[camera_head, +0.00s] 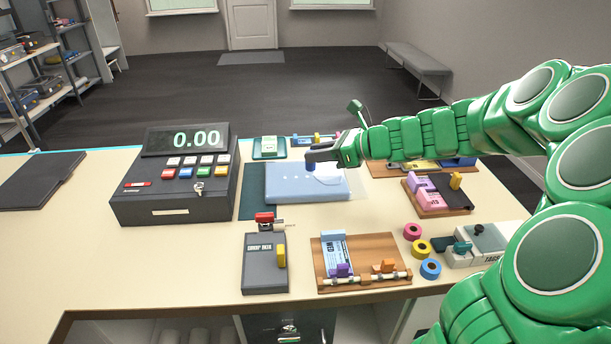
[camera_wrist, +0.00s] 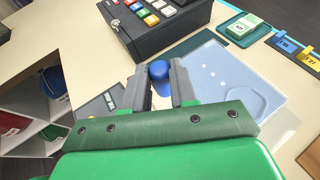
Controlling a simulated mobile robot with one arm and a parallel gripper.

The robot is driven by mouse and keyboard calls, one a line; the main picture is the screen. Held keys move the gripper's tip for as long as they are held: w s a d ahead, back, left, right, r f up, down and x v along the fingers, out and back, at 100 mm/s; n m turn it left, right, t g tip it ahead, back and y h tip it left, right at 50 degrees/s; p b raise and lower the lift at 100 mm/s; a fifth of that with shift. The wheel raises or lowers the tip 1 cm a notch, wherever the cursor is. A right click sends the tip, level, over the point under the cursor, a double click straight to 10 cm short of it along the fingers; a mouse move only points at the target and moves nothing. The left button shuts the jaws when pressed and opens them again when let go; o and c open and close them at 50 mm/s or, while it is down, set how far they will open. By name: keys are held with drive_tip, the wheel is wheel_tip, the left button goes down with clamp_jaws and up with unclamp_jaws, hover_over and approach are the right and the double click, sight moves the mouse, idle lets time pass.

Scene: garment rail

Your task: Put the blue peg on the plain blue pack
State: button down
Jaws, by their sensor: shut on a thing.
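My gripper (camera_head: 313,158) is shut on the blue peg (camera_head: 311,167), which points down from the jaws over the pack. In the wrist view the peg (camera_wrist: 160,78) stands between the two grey fingers of my gripper (camera_wrist: 161,88). The plain blue pack (camera_head: 290,187) is pale, flat and translucent, and lies on a dark green mat (camera_head: 250,206) at the counter's middle. It also shows in the wrist view (camera_wrist: 212,72), right of the peg. I cannot tell whether the peg touches it.
A cash register (camera_head: 172,207) stands left of the pack. A dark grey box (camera_head: 265,265) and a wooden board (camera_head: 362,284) are in front. A second board (camera_head: 437,202) is right. Coloured rolls (camera_head: 419,247) lie front right. Bare counter lies left of the grey box.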

drive_tip(key=shift+t, duration=0.3)
drive_tip(key=shift+w+d+f, duration=0.1)
drive_tip(key=shift+w+f, duration=1.45)
drive_tip(key=shift+w, duration=0.85)
drive_tip(key=shift+w+a+f, duration=0.1)
drive_tip(key=shift+w+f, duration=1.5)
drive_tip(key=shift+w, duration=0.85)
drive_tip(key=shift+w+d+f, duration=0.1)
drive_tip(key=shift+w+f, duration=1.45)
drive_tip(key=shift+w, duration=0.85)
drive_tip(key=shift+w+f, duration=0.2)
drive_tip(key=shift+f, duration=1.45)
drive_tip(key=shift+f, duration=0.1)
drive_tip(key=c, duration=0.9)
unclamp_jaws()
